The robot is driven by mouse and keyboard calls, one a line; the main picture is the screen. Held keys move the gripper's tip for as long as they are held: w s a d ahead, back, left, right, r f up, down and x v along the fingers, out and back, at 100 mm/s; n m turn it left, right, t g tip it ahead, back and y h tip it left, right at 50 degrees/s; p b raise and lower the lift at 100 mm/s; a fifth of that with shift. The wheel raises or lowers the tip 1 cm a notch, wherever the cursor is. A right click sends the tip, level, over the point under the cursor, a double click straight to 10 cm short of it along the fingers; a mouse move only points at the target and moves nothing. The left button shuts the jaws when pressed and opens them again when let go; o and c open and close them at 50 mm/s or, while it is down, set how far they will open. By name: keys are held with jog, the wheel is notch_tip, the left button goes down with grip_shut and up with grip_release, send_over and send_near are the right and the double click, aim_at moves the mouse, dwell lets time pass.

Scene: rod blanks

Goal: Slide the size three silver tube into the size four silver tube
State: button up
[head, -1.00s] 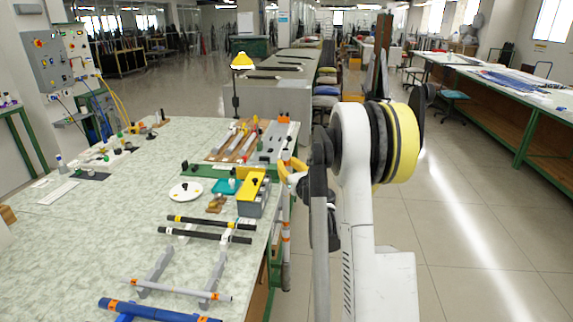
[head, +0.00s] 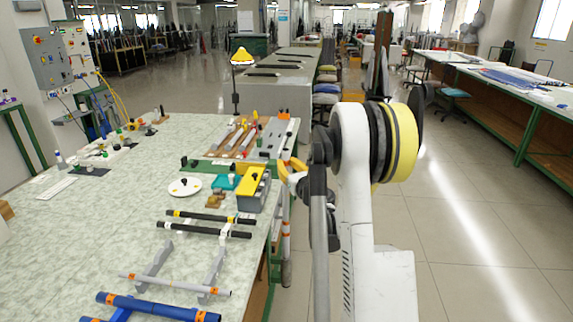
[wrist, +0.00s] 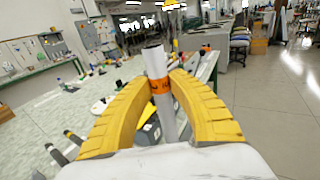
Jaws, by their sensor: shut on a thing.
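My gripper (wrist: 162,103), with yellow fingers, is shut on a silver tube (wrist: 156,63) with an orange label band. The tube stands nearly upright between the fingers; its label is too small to read surely. In the head view the held tube (head: 286,247) hangs beside the table's right edge. Another silver tube (head: 180,285) with orange bands lies across a grey stand (head: 211,272) near the table's front, apart from the held one. I cannot read its size.
A blue tube (head: 160,307) lies in front of that stand, and black tubes (head: 205,230) lie behind it. A yellow-topped grey box (head: 253,190), a white plate (head: 184,188) and a lamp (head: 242,58) are farther back.

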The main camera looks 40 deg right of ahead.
jog(key=b, duration=0.4)
send_over(287, 198)
jog(key=shift+w+d+f, duration=0.1)
jog(key=shift+w+f, duration=0.05)
jog(key=shift+f, duration=1.35)
jog(key=shift+w+f, duration=0.1)
jog(key=shift+f, duration=5.3)
jog(key=o, duration=0.9)
notch_tip(287, 198, up, 10)
jog(key=shift+f, duration=0.1)
